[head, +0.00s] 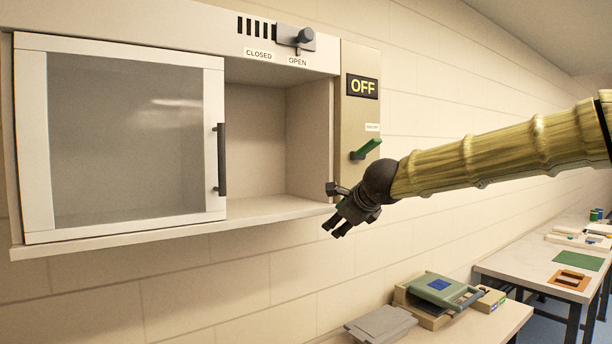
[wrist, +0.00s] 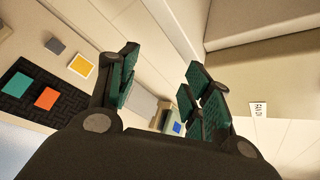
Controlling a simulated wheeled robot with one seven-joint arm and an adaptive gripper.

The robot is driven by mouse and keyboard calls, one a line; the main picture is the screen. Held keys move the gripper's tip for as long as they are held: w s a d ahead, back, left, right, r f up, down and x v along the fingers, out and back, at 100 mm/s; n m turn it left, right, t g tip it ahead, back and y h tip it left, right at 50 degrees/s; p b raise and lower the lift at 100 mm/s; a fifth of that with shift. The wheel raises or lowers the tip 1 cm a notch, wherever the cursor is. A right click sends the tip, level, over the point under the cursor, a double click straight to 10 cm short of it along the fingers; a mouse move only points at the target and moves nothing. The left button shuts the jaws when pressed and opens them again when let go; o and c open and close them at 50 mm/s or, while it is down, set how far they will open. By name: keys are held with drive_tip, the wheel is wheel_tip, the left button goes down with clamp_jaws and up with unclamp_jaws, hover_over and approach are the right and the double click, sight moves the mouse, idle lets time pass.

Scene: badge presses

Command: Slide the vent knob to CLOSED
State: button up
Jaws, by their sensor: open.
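The dark vent knob (head: 305,36) sits on a slide plate at the top right of the wall cabinet in the head view. It is above the OPEN label (head: 297,61). The CLOSED label (head: 258,54) is to its left, under the dark vent slots (head: 254,27). My gripper (head: 335,231) is below and to the right of the knob, well apart from it, near the cabinet's lower right corner. Its fingers point down and left. In the wrist view my gripper (wrist: 160,88) shows its fingers spread with nothing between them. The knob is not visible there.
The cabinet's sliding glass door (head: 125,130) covers its left part; the right part is open. A side panel holds an OFF sign (head: 362,86) and a green lever (head: 366,149) close above my wrist. A green press (head: 440,289) stands on a table below.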

drive_tip(key=s+a+r+m+t+y, duration=0.1)
drive_tip(key=s+r+y, duration=0.15)
drive_tip(key=r, duration=1.05)
drive_tip(key=s+a+r+m+t+y, duration=0.1)
drive_tip(key=s+r+m, duration=0.15)
drive_tip(key=r, duration=0.95)
drive_tip(key=t+y+p, duration=0.2)
drive_tip(key=y, duration=0.1)
approach(309, 32)
drive_tip(key=shift+m, duration=0.45)
drive_tip(key=p+x, duration=0.2)
drive_tip(key=x, duration=0.7)
drive_tip(key=shift+w+a+p, duration=0.2)
drive_tip(key=shift+w+p, duration=0.15)
drive_tip(key=shift+p, duration=0.05)
drive_tip(key=shift+w+a+f, duration=0.15)
drive_tip(key=shift+w+a, duration=0.2)
drive_tip(key=shift+w, duration=0.15)
clamp_jaws()
